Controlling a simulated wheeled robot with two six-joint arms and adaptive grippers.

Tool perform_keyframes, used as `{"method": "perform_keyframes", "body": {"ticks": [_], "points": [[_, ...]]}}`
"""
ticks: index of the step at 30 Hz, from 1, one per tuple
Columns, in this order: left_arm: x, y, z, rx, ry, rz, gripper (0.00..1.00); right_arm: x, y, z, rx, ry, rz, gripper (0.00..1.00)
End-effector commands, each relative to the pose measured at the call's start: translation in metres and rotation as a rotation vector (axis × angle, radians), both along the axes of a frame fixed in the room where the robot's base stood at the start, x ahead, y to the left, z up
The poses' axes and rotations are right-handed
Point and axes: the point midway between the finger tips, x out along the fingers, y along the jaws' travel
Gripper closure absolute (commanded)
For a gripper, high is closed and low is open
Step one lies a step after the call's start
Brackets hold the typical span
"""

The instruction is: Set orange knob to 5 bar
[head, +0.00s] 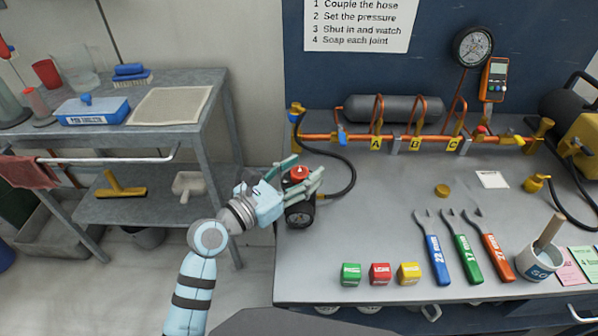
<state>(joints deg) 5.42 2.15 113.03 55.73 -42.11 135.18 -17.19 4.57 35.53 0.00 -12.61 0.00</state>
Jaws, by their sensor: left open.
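The orange knob (299,172) shows as a red-orange cap on top of a dark regulator (299,214) at the left edge of the bench. My left gripper (306,168) reaches in from the left. Its fingers are open, one on the far side and one on the near side of the knob. I cannot tell whether they touch it. The gripper hides part of the knob and regulator, and the pressure reading is not legible. My right gripper is not in view.
A black hose (352,175) curves from the regulator to the copper pipe (330,138). Three coloured blocks, including a red one (380,274), and three wrenches, including a green one (466,255), lie towards the front. The bench middle is mostly clear.

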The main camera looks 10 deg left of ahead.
Motion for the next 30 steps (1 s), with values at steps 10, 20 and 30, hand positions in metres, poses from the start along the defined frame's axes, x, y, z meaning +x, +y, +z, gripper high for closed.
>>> {"method": "perform_keyframes", "body": {"ticks": [10,20,30], "points": [[-0.0004,0.0004,0.0,0.0,0.0,0.0,0.86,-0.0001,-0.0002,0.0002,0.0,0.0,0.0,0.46],[0.0001,0.0001,-0.0008,0.001,0.0,-0.022,0.97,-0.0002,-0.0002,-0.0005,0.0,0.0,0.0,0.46],[0.0006,0.0001,-0.0037,0.005,0.006,-0.194,0.97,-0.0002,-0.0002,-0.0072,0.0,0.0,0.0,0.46]]}}
